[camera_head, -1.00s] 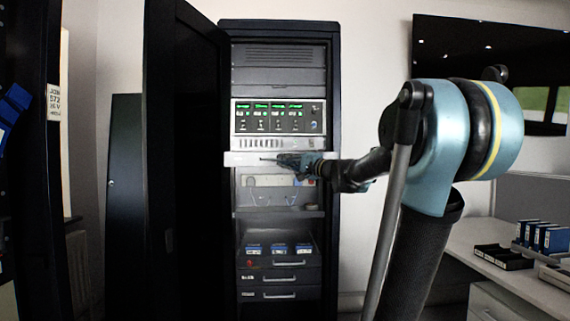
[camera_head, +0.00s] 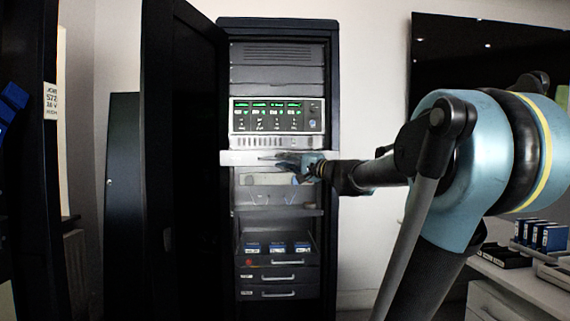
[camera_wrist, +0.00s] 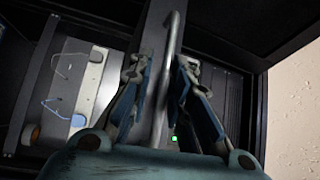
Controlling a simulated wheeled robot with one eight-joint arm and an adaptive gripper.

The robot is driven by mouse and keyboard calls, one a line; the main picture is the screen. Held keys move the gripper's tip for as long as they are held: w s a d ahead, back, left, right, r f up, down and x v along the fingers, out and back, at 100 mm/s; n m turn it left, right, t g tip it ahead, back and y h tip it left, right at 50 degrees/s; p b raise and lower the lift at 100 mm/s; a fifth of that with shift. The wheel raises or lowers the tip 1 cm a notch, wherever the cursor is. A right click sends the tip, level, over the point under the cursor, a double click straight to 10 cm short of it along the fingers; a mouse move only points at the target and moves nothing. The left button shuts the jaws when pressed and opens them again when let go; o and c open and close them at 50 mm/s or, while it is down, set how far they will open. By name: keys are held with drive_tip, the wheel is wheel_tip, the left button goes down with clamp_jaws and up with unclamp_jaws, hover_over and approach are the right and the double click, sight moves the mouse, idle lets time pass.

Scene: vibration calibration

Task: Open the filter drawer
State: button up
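The filter drawer's silver front (camera_head: 245,158) spans the rack just below the unit with green displays. Its left end overlaps the rack's post, so it appears to stand a little forward. My gripper (camera_head: 290,160) is at this front, right of its middle. In the wrist view the drawer's metal bar handle (camera_wrist: 170,45) runs between the two fingers of my gripper (camera_wrist: 163,75). The fingers are close together on either side of the bar and look shut on it; the exact contact is hard to see. The handle is mostly hidden by my gripper in the head view.
The open dark rack door (camera_head: 185,150) stands left of the drawer. Below are a shelf unit with a pale panel (camera_head: 262,179), a tray of blue blocks (camera_head: 277,248) and lower drawers (camera_head: 278,277). A desk (camera_head: 515,285) with blue boxes stands at right.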

drive_tip(key=shift+r, duration=0.1)
idle(0.3)
drive_tip(key=v, duration=1.1)
drive_tip(key=shift+s+d, duration=0.25)
drive_tip(key=shift+d, duration=0.05)
